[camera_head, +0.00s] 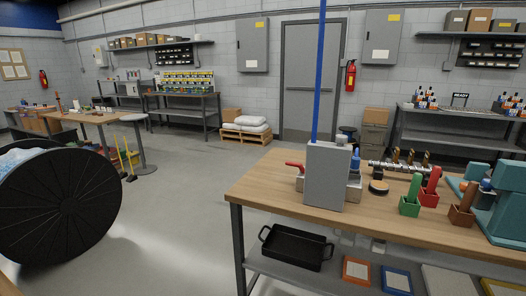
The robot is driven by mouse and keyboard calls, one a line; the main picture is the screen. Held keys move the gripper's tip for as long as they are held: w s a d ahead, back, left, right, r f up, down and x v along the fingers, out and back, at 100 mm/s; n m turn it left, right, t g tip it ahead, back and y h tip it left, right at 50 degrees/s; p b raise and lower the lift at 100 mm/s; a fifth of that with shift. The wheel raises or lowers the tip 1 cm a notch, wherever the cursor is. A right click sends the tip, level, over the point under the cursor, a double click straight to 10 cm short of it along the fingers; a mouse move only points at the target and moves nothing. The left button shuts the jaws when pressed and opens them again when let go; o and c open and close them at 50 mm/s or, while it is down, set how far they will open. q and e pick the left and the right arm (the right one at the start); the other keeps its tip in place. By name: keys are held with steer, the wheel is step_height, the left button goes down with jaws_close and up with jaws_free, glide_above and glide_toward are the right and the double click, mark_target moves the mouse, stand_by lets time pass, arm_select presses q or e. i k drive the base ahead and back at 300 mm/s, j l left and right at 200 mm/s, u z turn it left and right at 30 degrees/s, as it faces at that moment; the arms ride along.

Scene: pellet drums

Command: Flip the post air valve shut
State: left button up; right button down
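A blue vertical post or pipe (319,75) rises behind a grey box (327,176) near the left end of the wooden workbench (262,192). A small red lever (294,166) sticks out to the left from behind the grey box, roughly level. It may be the air valve's handle; the valve body is mostly hidden by the box, so I cannot tell its open or shut position. A blue fitting (355,160) shows at the box's right. Neither of my grippers is in view.
A large drum with a black ribbed end (58,207) lies at the left. Green (410,206) and red (430,193) holders and a teal machine (506,215) stand on the bench's right side. A black tray (292,247) sits on the lower shelf. The floor between drum and bench is clear.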

mark_target(299, 165)
steer(key=i+j, duration=0.35)
steer(key=i+j+z, duration=0.1)
steer(key=i+j, duration=0.2)
steer(key=j, duration=0.25)
steer(key=i+j, duration=0.3)
steer(key=j, duration=0.15)
steer(key=i+j+z, duration=0.1)
steer(key=i+j, duration=0.25)
steer(key=j, duration=0.15)
